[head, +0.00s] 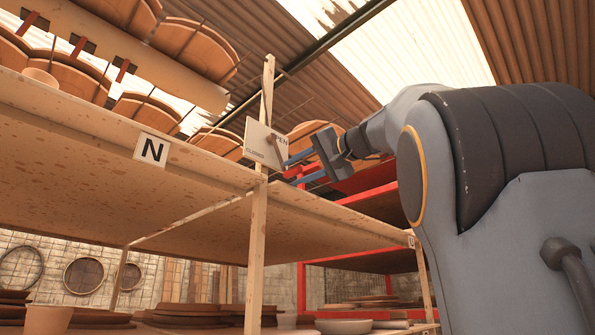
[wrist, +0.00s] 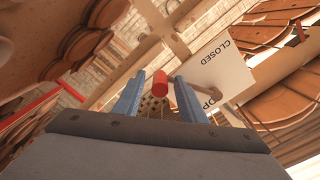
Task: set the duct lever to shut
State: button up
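In the wrist view the plate (wrist: 215,70) is to the right of my fingers. A small brownish lever part (head: 272,138) shows by the word OPEN. A red cylinder (wrist: 160,86), apparently the lever's grip, shows between my blue fingers with gaps on both sides. My gripper (head: 292,172) is open just right of the plate; it also shows in the wrist view (wrist: 160,78). Contact with the lever cannot be told.
Wooden shelving (head: 120,165) with an "N" label (head: 152,150) spreads left of and below the plate. The wooden post (head: 257,240) stands beside the plate. A red rack (head: 302,290) is behind my gripper. Terracotta pieces (head: 190,315) lie on the lower shelf.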

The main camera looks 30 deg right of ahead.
jog(key=b+v, duration=0.2)
jog(key=v, duration=0.4)
jog(key=shift+s+d, duration=0.1)
jog(key=shift+s, duration=0.15)
jog(key=shift+s+d, duration=0.15)
jog(key=shift+s, duration=0.5)
jog(key=shift+c, duration=0.3)
